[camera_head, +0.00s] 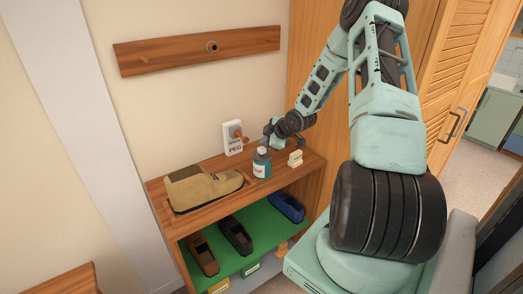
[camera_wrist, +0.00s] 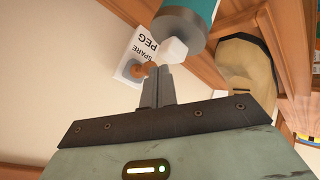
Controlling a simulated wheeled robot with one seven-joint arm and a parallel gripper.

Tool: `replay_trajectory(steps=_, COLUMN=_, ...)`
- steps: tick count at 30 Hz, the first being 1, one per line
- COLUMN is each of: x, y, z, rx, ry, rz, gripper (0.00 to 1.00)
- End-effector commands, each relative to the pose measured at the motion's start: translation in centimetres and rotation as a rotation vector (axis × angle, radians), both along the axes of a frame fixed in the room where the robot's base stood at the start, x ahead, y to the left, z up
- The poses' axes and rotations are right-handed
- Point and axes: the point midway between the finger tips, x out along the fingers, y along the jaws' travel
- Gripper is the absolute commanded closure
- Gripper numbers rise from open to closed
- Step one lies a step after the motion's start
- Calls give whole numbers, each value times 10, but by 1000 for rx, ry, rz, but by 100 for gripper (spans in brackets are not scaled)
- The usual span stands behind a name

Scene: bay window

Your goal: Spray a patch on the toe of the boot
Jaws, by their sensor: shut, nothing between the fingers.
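A tan boot (camera_head: 205,189) lies on the wooden bench top at the left, toe to the right; it shows partly in the wrist view (camera_wrist: 243,65). My gripper (camera_wrist: 158,72) is shut and empty, behind and just above the bottle in the head view. I cannot tell whether it touches the bottle.
A white "SPARE PEG" plate (camera_head: 232,136) with a wooden peg is on the wall behind the bottle. A small cream block (camera_head: 295,157) stands right of it. Several shoes lie on the green shelf (camera_head: 257,232) below. A wooden rail (camera_head: 160,51) hangs above.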

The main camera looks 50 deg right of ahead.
Motion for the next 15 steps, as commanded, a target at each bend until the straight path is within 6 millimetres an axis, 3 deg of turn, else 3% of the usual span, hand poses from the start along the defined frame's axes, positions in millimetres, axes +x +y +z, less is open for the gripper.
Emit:
replay_trajectory(steps=7, x=0, y=0, z=2, rx=0, ry=0, rz=0, gripper=100)
replay_trajectory(steps=15, x=0, y=0, z=27, rx=0, ry=0, rz=0, gripper=100)
